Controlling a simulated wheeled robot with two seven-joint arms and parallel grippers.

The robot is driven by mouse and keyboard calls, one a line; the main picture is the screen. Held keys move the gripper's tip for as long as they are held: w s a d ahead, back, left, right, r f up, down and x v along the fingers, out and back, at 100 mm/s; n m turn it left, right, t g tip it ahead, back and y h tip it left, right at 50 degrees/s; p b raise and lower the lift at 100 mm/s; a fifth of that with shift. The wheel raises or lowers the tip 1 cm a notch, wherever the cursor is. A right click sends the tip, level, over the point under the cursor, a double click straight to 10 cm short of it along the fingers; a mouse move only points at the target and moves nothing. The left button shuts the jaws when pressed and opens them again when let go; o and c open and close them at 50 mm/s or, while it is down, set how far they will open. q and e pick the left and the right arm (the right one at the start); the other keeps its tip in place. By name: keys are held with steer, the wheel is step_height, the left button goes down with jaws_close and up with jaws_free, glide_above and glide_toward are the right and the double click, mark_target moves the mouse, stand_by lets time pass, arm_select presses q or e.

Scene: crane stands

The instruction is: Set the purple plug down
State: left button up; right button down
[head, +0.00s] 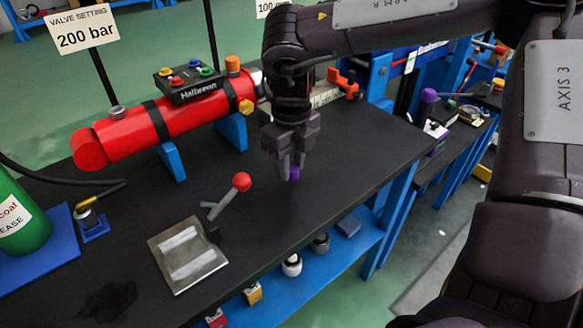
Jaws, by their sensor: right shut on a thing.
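The purple plug (294,173) is a small purple piece held between the fingertips of my right gripper (290,168). The gripper points down over the black bench top (330,160), to the right of the red-knobbed lever. My right gripper is shut on the plug; the fingers hide part of it. I cannot tell whether the plug touches the bench top or hangs just above it. My left gripper does not show.
A red cylinder (130,137) on blue stands lies behind. A lever with a red knob (241,182) stands beside a metal plate (187,255). A green bottle (20,215) is at the left. Bench top right of the gripper is clear. Another purple-topped item (429,96) stands beyond.

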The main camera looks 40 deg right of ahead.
steer(key=shift+f, duration=0.7)
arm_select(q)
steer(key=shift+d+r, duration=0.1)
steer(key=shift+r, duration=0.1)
arm_select(e)
steer(key=c, duration=1.1)
jaws_free()
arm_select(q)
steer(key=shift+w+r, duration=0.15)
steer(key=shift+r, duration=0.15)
